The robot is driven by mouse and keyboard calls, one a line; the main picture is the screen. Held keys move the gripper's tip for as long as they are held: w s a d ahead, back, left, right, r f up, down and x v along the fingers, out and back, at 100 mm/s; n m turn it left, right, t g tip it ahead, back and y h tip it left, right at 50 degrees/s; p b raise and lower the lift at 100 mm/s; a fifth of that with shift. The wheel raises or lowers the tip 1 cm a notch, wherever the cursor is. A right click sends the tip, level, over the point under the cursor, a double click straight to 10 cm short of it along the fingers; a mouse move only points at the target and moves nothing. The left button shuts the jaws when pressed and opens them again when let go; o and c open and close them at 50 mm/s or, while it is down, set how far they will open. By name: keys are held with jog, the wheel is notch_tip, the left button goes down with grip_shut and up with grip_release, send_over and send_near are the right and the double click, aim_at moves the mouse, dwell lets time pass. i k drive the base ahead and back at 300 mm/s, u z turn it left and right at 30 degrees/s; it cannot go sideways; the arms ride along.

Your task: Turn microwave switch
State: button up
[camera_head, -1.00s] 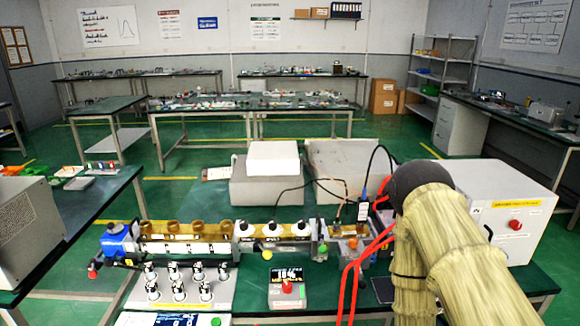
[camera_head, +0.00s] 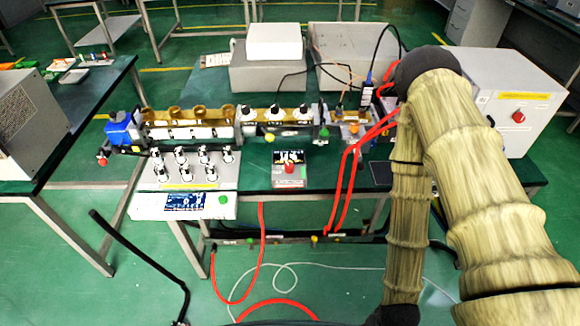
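A bench (camera_head: 340,180) carries a row of brass and white microwave parts (camera_head: 190,118). A small grey box (camera_head: 291,182) with a dark display and a red knob (camera_head: 289,167) stands at its front middle. A white unit (camera_head: 180,205) with a blue-lit screen, several upright switch-like knobs and a green button (camera_head: 222,199) is to its left. A large white box (camera_head: 500,85) with a red button (camera_head: 518,117) stands at the right. I cannot tell which control is the microwave switch. My wrapped arm fills the right side and reaches down to the bottom edge; my gripper is not visible.
Red cables (camera_head: 350,170) cross the bench's front edge and hang to the floor. Grey boxes (camera_head: 270,75) stand at the back. A black curved bar or hose (camera_head: 140,255), unclear which, is at lower left. Another table with a grey cabinet (camera_head: 35,120) is at left.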

aim_at(289, 167)
jog(key=k, duration=0.5)
jog(key=u, duration=1.25)
jog(key=i, duration=1.1)
jog(key=z, duration=1.25)
